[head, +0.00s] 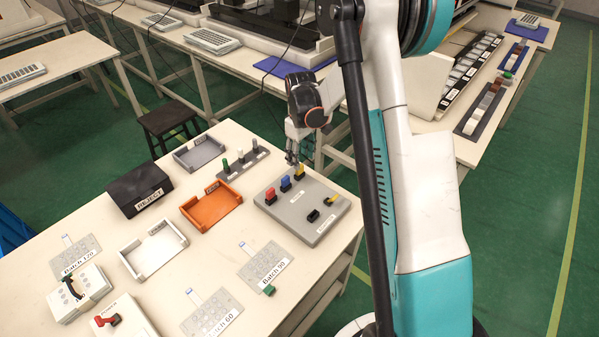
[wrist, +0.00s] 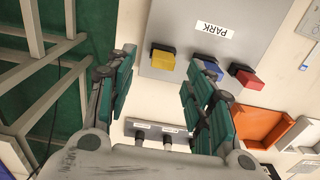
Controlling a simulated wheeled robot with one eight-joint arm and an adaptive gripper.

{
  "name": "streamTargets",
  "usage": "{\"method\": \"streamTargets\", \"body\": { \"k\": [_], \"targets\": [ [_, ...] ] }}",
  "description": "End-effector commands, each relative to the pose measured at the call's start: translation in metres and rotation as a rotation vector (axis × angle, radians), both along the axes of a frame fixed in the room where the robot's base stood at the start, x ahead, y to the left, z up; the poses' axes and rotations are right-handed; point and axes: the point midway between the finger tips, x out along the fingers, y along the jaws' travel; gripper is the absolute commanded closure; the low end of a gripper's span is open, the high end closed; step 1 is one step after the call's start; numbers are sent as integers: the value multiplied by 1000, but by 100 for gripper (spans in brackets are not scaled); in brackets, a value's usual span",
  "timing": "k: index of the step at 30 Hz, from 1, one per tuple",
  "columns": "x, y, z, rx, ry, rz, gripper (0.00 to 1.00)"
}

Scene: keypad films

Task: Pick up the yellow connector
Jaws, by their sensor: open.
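The yellow connector (head: 300,170) stands upright at the back right corner of a grey board on the table, with a dark lower part. In the wrist view the yellow connector (wrist: 163,58) appears just beyond the gap between my fingertips, nearer the left finger. My gripper (head: 292,157) is above and close behind it in the head view. Its green-padded fingers (wrist: 158,72) are open and nothing is between them. Whether a finger touches the connector cannot be told.
The blue connector (wrist: 209,68) and red connector (wrist: 246,78) stand in the same row on the grey board (head: 284,213). A black piece (head: 314,215) lies near the board's front. Behind it is a grey rack (head: 250,166); an orange tray (head: 203,213) is to the left.

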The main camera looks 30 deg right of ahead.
Motion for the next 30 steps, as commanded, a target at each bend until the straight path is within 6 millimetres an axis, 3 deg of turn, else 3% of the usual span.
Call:
{"method": "streamTargets", "body": {
  "k": [12,20,25,30],
  "targets": [
    [0,4,-49,0,0,0,52],
    [-1,4,-51,0,0,0,52],
    [-1,4,-51,0,0,0,87],
    [-1,4,-51,0,0,0,89]
  ]
}}
